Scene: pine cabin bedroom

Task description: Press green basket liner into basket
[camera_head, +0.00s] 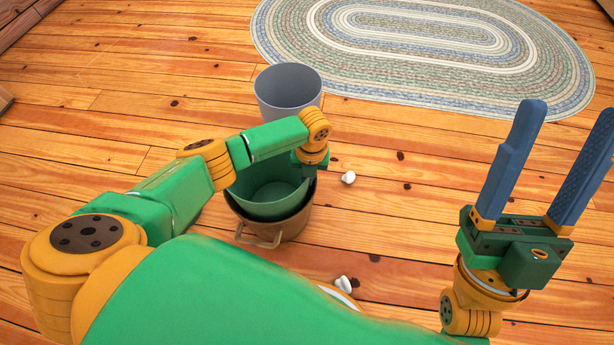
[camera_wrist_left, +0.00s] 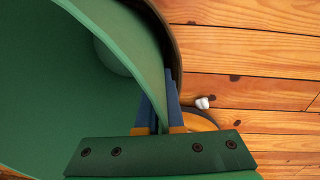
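The green basket liner (camera_head: 270,196) sits inside the brown basket (camera_head: 286,229), with part of its wall standing above the basket's rim. My left arm reaches over it from the left, and its wrist hides part of the far rim. In the left wrist view the blue fingers of my left gripper (camera_wrist_left: 158,103) are close together, one on each side of the liner's wall (camera_wrist_left: 50,85). The basket's dark rim (camera_wrist_left: 174,45) runs just outside that wall. My right gripper (camera_head: 527,210) is open and empty, off to the right above the floor.
A grey bucket (camera_head: 288,88) stands just behind the basket. Small white knob-like things lie on the floor, one right of the basket (camera_head: 348,177) and one nearer me (camera_head: 344,283). An oval braided rug (camera_head: 420,55) lies farther back. Plank floor between basket and right gripper is mostly clear.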

